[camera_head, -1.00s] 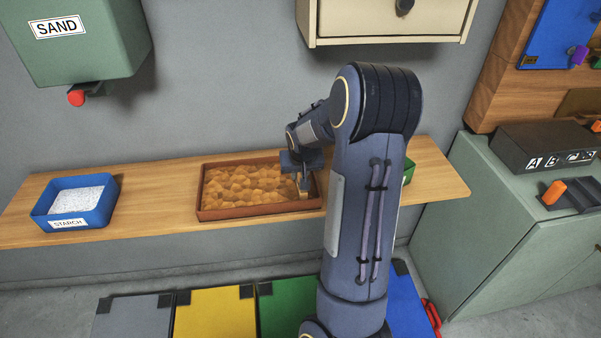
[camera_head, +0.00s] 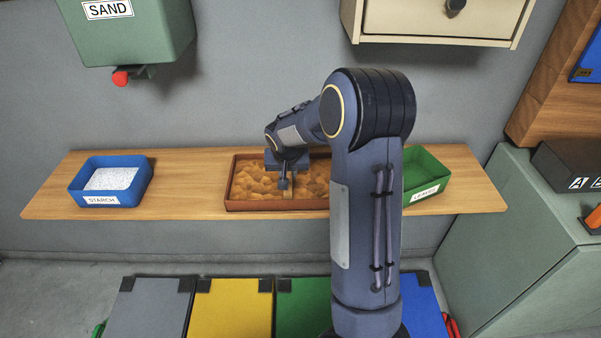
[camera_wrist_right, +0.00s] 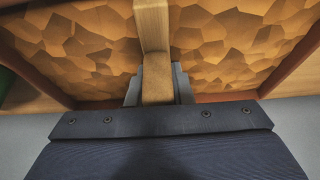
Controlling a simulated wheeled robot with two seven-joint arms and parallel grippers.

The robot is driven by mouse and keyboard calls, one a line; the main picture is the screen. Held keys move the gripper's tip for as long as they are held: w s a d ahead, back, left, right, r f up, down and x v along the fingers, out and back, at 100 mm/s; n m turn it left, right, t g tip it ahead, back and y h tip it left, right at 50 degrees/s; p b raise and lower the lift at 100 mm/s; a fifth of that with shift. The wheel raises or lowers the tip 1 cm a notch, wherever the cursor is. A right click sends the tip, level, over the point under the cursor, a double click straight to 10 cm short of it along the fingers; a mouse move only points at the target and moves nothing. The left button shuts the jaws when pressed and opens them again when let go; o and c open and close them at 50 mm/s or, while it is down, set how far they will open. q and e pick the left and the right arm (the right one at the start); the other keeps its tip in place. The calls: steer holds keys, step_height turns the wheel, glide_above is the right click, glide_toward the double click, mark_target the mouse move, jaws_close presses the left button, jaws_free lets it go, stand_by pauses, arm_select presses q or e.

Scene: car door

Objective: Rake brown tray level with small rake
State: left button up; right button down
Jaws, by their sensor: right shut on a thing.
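The brown tray (camera_head: 276,205) sits on the wooden shelf and holds lumpy orange-brown sand (camera_head: 256,181). Its right end is hidden behind my right arm in the head view. My right gripper (camera_head: 286,179) is over the tray, shut on the wooden handle of the small rake (camera_wrist_right: 155,80). In the right wrist view the handle runs up from between the fingers (camera_wrist_right: 157,86), over the uneven sand. The rake's head is not clearly seen. My left gripper is not in view.
A blue starch tray (camera_head: 112,188) stands left on the shelf, a green leaves tray (camera_head: 428,180) right. A green sand dispenser (camera_head: 130,35) and a cream drawer unit (camera_head: 440,20) hang above. The shelf (camera_head: 190,185) is bare between blue and brown trays.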

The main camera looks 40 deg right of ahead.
steer(key=w+a, duration=0.6)
steer(key=a, duration=0.1)
steer(key=w+a, duration=0.3)
steer(key=a, duration=0.1)
steer(key=shift+w, duration=0.1)
step_height(320, 180, up, 7)
steer(key=p, duration=0.4)
steer(key=shift+f, duration=0.15)
